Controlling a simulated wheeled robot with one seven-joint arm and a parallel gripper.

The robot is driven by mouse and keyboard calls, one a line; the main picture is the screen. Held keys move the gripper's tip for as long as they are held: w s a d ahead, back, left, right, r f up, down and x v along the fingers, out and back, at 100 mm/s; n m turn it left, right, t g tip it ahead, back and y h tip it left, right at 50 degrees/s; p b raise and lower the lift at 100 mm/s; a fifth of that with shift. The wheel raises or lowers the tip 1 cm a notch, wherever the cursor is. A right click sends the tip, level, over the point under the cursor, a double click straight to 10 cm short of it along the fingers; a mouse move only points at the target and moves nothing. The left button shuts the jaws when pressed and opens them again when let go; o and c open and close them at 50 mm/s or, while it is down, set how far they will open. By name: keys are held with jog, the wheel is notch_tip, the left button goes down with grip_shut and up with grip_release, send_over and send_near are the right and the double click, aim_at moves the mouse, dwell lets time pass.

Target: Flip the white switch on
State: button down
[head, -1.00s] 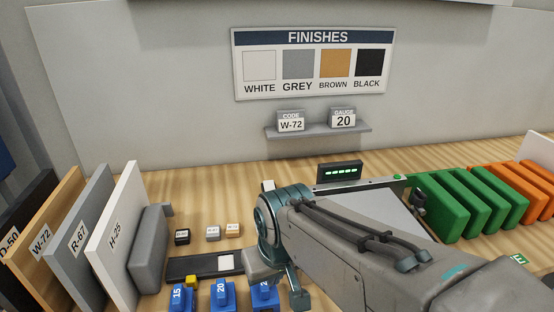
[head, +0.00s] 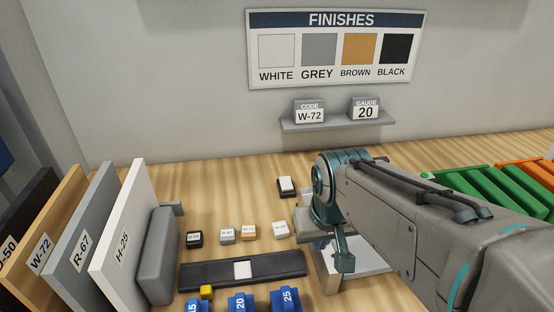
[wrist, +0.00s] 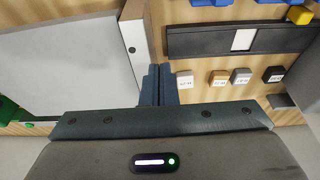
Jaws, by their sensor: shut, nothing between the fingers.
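A small switch with a white top on a dark base (head: 286,186) stands on the wooden bench in the head view, just left of my arm's teal joint. I cannot tell which way it is tipped. My gripper (wrist: 159,84) shows in the wrist view with its two blue fingers together and nothing between them. It is beside the white labelled block (wrist: 185,80) and the white-edged rail (wrist: 136,38). The switch does not show in the wrist view. In the head view, my arm hides much of the area right of the switch.
A black strip (head: 205,276) with a white square (head: 242,270) lies in front of several small labelled blocks (head: 227,234). Upright boards (head: 125,225) stand left, green blocks (head: 470,190) right. A small shelf (head: 338,123) with two cards is on the wall. Bench left of the switch is clear.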

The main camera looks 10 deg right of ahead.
jog(key=w+r+b, duration=0.1)
jog(key=w+r, duration=0.3)
jog(key=w, duration=1.2)
jog(key=t, duration=0.1)
send_over(286, 177)
jog(key=s, duration=0.5)
jog(key=shift+a+r+b, duration=0.1)
jog(key=shift+a+b, duration=0.1)
jog(key=shift+b, duration=0.15)
jog(key=shift+s, duration=0.1)
jog(key=x, duration=0.9)
jog(key=p+x, duration=0.1)
jog(key=x, duration=0.3)
jog(key=shift+s+a+f, duration=0.1)
jog(key=shift+s+f, duration=0.15)
jog(key=shift+f, duration=0.3)
